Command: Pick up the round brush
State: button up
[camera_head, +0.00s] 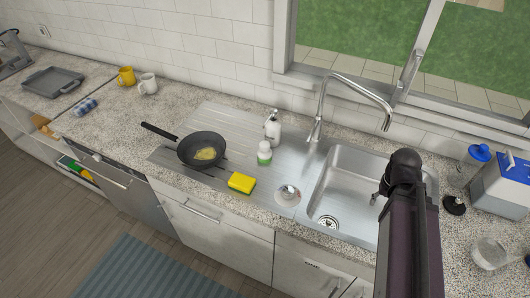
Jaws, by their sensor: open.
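A small round silvery-white piece with a knob (288,194) sits on the steel drainboard, just left of the sink basin; it looks like the round brush, but it is too small to be sure. A dark round piece (454,206) lies on the counter right of the sink and could also be a brush. My arm rises at the lower right, over the sink. My gripper (379,194) shows only in small part at the left of the arm, over the basin, apart from both round pieces. It is open, with nothing seen in it; the rest is hidden.
Near the silvery piece are a yellow-green sponge (241,183), a green-white bottle (264,153), a white soap dispenser (272,128) and a black frying pan (202,149). A tall faucet (345,82) stands behind the sink (346,178). A blue-lidded jar (475,160) stands at right.

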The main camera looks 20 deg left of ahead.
jog(key=shift+d, duration=0.15)
jog(key=shift+o, duration=0.8)
jog(key=shift+d, duration=0.1)
jog(key=o, duration=0.4)
jog(key=shift+w+a+f+n, duration=0.2)
jog(key=shift+a+n, duration=0.05)
jog(key=shift+n, duration=0.05)
jog(key=w+a+f+n+t+h+b, duration=0.1)
jog(key=w+a+n+t+h+b, duration=0.2)
jog(key=a+n, duration=0.65)
jog(key=w+a+f+n+t+h+b, duration=0.1)
jog(key=w+a+f+n+t+b, duration=0.25)
jog(key=a+n, duration=0.6)
jog(key=s+a+r+n+t+y+b, duration=0.1)
jog(key=a+r+n+t+b, duration=0.1)
jog(key=a+n, duration=0.5)
jog(key=s+a+r+n+t+y+b, duration=0.1)
jog(key=a+n+t+b, duration=0.3)
jog(key=a, duration=1.5)
jog(key=r+n+t, duration=0.1)
jog(key=n, duration=0.3)
jog(key=shift+s+a+y, duration=0.15)
jog(key=shift+s+y, duration=0.15)
